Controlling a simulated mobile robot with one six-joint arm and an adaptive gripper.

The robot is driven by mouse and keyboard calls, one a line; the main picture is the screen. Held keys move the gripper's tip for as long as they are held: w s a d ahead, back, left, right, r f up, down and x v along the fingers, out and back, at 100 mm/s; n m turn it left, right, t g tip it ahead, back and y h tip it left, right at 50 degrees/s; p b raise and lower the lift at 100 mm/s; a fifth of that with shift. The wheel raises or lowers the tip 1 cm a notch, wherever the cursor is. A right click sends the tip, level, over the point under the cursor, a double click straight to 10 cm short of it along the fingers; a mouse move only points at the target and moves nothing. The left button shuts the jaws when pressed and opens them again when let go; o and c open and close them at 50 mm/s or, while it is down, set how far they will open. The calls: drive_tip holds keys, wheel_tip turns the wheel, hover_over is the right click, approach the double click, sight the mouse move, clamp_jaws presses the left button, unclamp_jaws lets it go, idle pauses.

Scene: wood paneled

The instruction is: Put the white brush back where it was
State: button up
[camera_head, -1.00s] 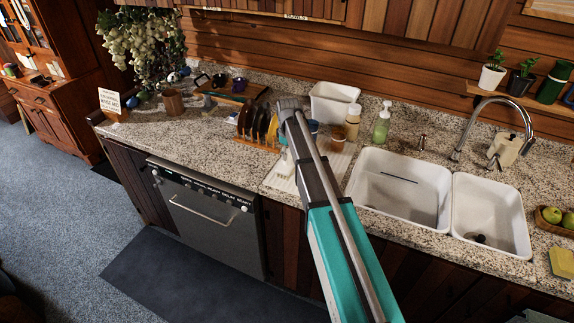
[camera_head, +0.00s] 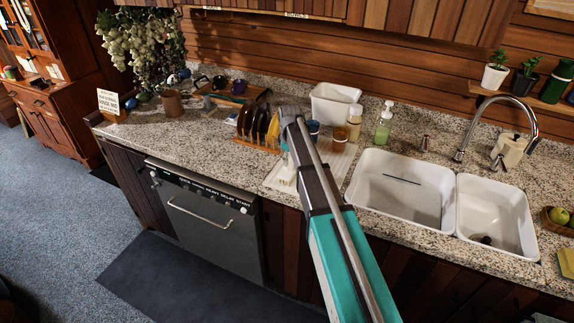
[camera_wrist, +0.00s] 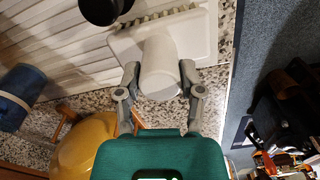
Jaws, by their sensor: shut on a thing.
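The white brush (camera_wrist: 158,52) is between the two fingers of my gripper (camera_wrist: 160,72) in the wrist view. My gripper is shut on its rounded white end. A wider white part with a toothed edge spreads beyond it, over the white ribbed drying mat (camera_wrist: 45,55). I cannot tell whether it touches the mat. In the head view the mat (camera_head: 338,168) lies on the counter left of the sink, and my arm hides most of the brush and my gripper.
A wooden rack (camera_head: 262,147) holding plates stands left of my arm. A blue cup (camera_head: 312,130), a beige bottle (camera_head: 354,122), a green soap bottle (camera_head: 383,128) and a white tub (camera_head: 334,104) stand close behind. The sink (camera_head: 400,190) is to the right.

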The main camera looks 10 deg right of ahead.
drive_tip(key=shift+f, duration=0.45)
drive_tip(key=o, duration=1)
drive_tip(key=shift+r, duration=0.1)
drive_tip(key=shift+r, duration=0.1)
wheel_tip(320, 180, up, 12)
drive_tip(key=p, duration=1.2)
idle(0.4)
drive_tip(key=s+m, duration=0.2)
drive_tip(key=s, duration=0.7)
drive_tip(key=s+m, duration=0.3)
drive_tip(key=s, duration=0.7)
drive_tip(key=s+a+m, duration=0.1)
drive_tip(key=s+m, duration=0.2)
drive_tip(key=s, duration=0.7)
drive_tip(key=shift+s, duration=0.15)
